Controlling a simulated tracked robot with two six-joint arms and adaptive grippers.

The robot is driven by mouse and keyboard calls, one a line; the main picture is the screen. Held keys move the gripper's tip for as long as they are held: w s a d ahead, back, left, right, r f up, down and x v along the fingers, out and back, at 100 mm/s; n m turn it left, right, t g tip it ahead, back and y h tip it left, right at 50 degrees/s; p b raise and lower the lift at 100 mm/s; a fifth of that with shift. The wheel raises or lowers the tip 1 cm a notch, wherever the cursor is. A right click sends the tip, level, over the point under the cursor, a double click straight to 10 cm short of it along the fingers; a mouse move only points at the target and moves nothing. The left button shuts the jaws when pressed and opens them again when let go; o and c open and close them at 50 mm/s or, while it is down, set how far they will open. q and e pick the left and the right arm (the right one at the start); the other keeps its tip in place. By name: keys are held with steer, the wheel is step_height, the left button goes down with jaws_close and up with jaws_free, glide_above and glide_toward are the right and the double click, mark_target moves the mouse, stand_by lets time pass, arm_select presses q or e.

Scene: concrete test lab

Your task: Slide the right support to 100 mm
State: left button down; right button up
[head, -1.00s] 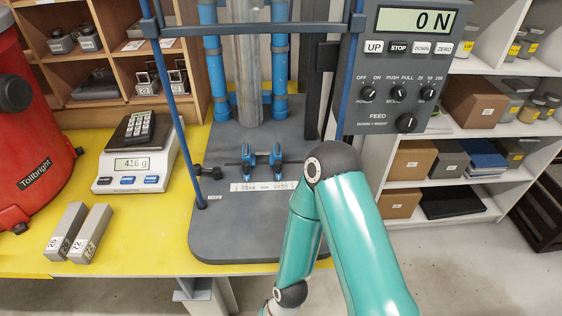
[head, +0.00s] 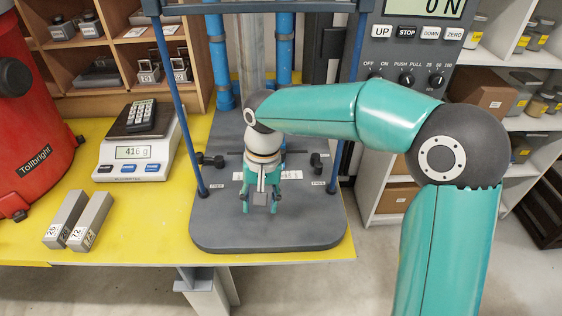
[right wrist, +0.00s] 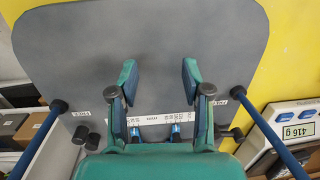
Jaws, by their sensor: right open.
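My right gripper (head: 260,204) is open and empty over the grey base plate (head: 215,230), with its fingers pointing to the plate's front. In the head view it covers most of the white ruler strip (head: 291,175) and hides the blue supports. In the right wrist view the gripper (right wrist: 158,78) has its fingers apart, with the ruler strip (right wrist: 156,121) behind and between them. Parts of the right support (right wrist: 135,133) and the left support (right wrist: 176,132) show low in that view, near the finger bases. I cannot read the supports' positions. My left gripper is not in view.
Blue posts (head: 336,130) stand on both sides of the plate, with black knobs (head: 317,160) near them. The control box (head: 408,60) hangs at the right. A scale (head: 136,155) and grey weights (head: 88,222) lie left. The plate's front is clear.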

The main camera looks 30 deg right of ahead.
steer(key=w+d+r+n+t+h+p, duration=0.1)
steer(key=w+d+r+t, duration=0.1)
steer(key=w+d+r, duration=0.3)
steer(key=w+d+r+n+t+h+p, duration=0.1)
steer(key=w+d+r+t+h, duration=0.1)
steer(key=d+r, duration=0.5)
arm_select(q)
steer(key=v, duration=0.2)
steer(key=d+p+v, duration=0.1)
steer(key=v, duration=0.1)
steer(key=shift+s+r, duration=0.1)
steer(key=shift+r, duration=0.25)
arm_select(e)
glide_toward(283, 152)
steer(key=x, duration=0.9)
steer(key=shift+w+f, duration=0.15)
steer(key=shift+f, duration=0.05)
jaws_close()
